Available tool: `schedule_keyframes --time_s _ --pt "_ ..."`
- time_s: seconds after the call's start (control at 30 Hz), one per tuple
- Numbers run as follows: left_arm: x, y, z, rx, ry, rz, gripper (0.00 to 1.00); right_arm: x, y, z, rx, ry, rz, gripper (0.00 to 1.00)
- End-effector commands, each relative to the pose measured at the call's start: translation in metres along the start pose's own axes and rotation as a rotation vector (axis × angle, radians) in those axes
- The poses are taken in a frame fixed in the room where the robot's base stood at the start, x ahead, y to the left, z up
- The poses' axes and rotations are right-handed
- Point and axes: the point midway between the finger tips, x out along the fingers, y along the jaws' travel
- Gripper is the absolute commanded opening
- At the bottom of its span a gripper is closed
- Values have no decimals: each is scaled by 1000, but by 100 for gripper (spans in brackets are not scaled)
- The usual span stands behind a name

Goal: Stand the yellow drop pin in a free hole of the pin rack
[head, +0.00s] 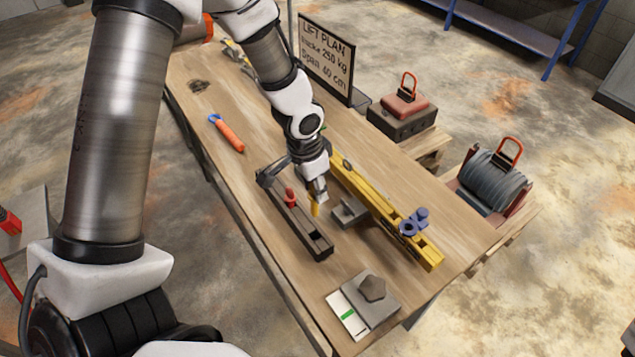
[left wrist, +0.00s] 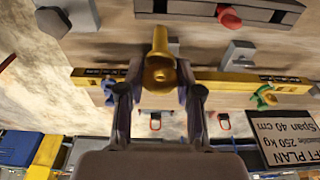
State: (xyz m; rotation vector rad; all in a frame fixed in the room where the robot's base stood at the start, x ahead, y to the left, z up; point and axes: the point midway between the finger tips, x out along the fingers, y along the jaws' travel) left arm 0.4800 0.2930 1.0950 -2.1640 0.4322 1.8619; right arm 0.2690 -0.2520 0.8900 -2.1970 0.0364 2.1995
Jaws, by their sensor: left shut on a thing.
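The yellow drop pin (head: 315,209) hangs roughly upright from my left gripper (head: 316,192), which is shut on it. In the left wrist view the pin (left wrist: 160,62) sits between the two fingers of the gripper (left wrist: 160,88). The pin rack (head: 302,226) is a long dark block on the table, just left of the pin in the head view. A red pin (head: 290,197) stands in it, and a dark opening shows near its front end. The rack also shows at the top of the left wrist view (left wrist: 195,8), partly cut off. The held pin appears apart from the rack.
A yellow beam (head: 385,208) with a blue fitting (head: 413,222) lies right of the rack, with a grey bracket (head: 350,213) between. A grey plate (head: 385,309) lies near the front edge. An orange-handled tool (head: 228,135) and a LIFT PLAN sign (head: 326,58) are farther back.

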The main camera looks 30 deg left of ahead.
Motion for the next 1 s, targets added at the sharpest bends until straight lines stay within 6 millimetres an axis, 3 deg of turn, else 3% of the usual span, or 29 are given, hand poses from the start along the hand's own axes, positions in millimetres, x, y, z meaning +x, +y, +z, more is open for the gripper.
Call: schedule_keyframes --time_s 0.27,0.73,1.0 --pt "5 0 1 0 0 0 0 6 0 0 0 0 0 40" --pt "54 0 8 0 0 0 0 53 0 0 0 0 0 40" --pt "58 0 9 0 0 0 0 57 0 0 0 0 0 40"
